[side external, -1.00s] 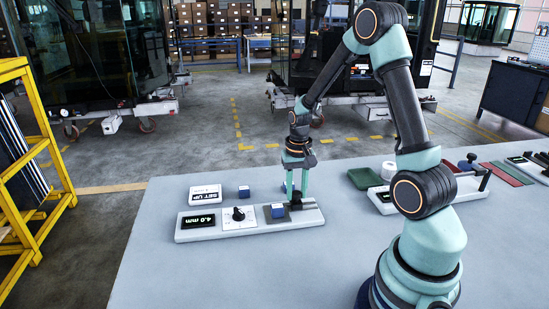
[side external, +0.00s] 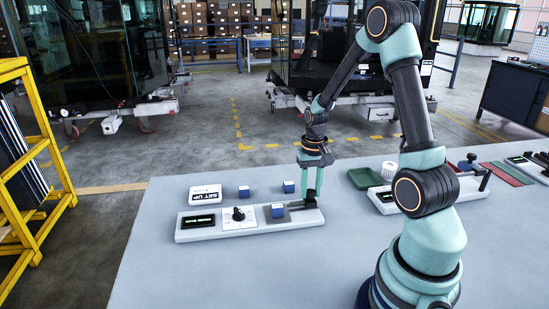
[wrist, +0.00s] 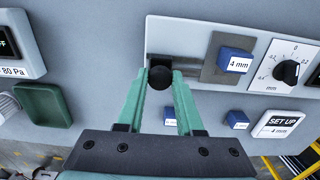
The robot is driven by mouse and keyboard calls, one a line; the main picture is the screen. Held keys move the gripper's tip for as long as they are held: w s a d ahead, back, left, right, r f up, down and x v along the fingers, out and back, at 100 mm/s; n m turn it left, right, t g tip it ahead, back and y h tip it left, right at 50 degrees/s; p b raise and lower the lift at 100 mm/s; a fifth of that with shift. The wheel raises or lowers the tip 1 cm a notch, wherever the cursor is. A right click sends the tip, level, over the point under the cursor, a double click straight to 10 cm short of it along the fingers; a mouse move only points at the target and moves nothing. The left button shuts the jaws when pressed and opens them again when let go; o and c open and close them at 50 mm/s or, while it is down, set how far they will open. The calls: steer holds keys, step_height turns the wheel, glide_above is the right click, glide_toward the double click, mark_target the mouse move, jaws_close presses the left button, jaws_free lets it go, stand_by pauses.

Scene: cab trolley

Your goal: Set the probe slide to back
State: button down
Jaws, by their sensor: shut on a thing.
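The probe slide's round black knob (wrist: 160,78) is between my gripper's fingertips (wrist: 160,82) in the wrist view. My gripper is shut on it. The knob sits at the left end of its dark slot there, apart from the grey plate (wrist: 217,72) that carries a blue block marked 4 mm (wrist: 235,60). In the side view my gripper (side external: 312,196) is over the right end of the white panel (side external: 240,232). The fingers partly hide the knob there. The panel's display (side external: 198,220) shows a faint green mark, too small to read.
A dial (side external: 239,214) is mid-panel. A SET UP card (side external: 206,194) and two loose blue blocks, one left (side external: 244,191) and one nearer my gripper (side external: 289,187), lie behind the panel. A green tray (side external: 364,178) and another panel are to the right. The front table is clear.

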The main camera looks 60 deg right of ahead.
mark_target(314, 190)
steer(key=shift+s+d, duration=0.3)
steer(key=shift+d, duration=0.05)
steer(key=c, duration=0.5)
jaws_free()
steer(key=shift+c, duration=0.2)
step_height(314, 190, up, 12)
steer(key=shift+r, duration=0.1)
steer(key=s+a+r+n+t, duration=0.1)
steer(key=a+r+n+t, duration=0.1)
steer(key=a, duration=0.8)
steer(key=s+a+r+n+t, duration=0.1)
steer(key=a+r+n+t, duration=0.2)
steer(key=a, duration=0.8)
step_height(314, 190, up, 2)
steer(key=n, duration=0.4)
steer(key=shift+a+r+t, duration=0.2)
steer(key=shift+r+t, duration=0.05)
steer(key=shift+t, duration=0.05)
